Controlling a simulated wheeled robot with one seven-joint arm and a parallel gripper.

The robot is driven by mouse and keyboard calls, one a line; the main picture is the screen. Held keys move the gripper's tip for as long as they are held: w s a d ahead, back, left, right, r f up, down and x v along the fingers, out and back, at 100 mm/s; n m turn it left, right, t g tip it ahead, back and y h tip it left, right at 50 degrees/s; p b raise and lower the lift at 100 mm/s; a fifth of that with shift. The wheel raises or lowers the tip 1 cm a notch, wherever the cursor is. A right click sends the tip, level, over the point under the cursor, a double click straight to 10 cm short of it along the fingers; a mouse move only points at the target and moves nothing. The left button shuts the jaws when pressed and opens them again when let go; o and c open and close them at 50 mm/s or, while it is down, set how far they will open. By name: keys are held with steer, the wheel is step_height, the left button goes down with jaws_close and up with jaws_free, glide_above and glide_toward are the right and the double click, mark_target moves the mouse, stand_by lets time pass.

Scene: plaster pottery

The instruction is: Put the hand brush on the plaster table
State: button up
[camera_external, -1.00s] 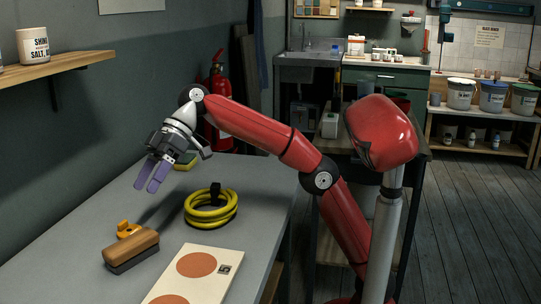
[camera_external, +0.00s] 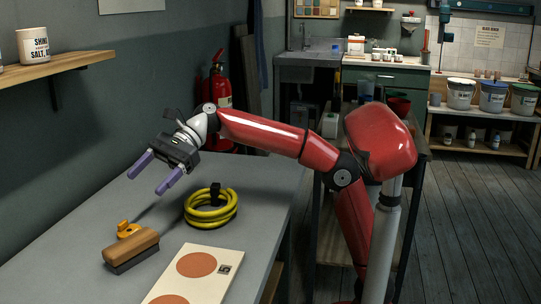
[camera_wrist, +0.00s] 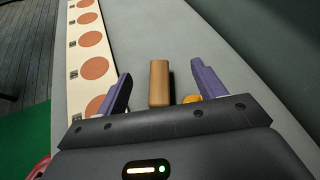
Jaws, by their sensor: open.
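The hand brush (camera_external: 131,247), a wooden block with dark bristles underneath, lies on the grey table (camera_external: 75,230) at its near left part. In the wrist view the brush (camera_wrist: 159,82) shows between my fingers and beyond them. My gripper (camera_external: 154,177) is open and empty, with purple fingers, above the table and behind the brush, apart from it. It also shows in the wrist view (camera_wrist: 160,85). I cannot tell which surface is the plaster table; a dark workbench (camera_external: 322,239) stands behind my arm, partly hidden by it.
A yellow-orange object (camera_external: 127,229) sits right behind the brush. A coiled yellow hose (camera_external: 211,209) lies to its right. A board with orange-brown discs (camera_external: 226,259) lies at the front right of the table. A wall shelf (camera_external: 60,68) overhangs the left side.

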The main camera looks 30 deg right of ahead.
steer(key=m, duration=0.2)
glide_toward(134, 239)
steer(key=shift+s+a+f+m, duration=0.1)
steer(key=shift+a+f+m, duration=0.05)
steer(key=shift+a, duration=0.3)
steer(key=shift+a+f+m, duration=0.15)
steer(key=shift+a, duration=0.3)
steer(key=x, duration=0.7)
steer(key=shift+s+a+f, duration=0.2)
steer(key=shift+s+f, duration=0.1)
steer(key=shift+s, duration=0.05)
steer(key=c, duration=1.2)
steer(key=shift+r, duration=0.1)
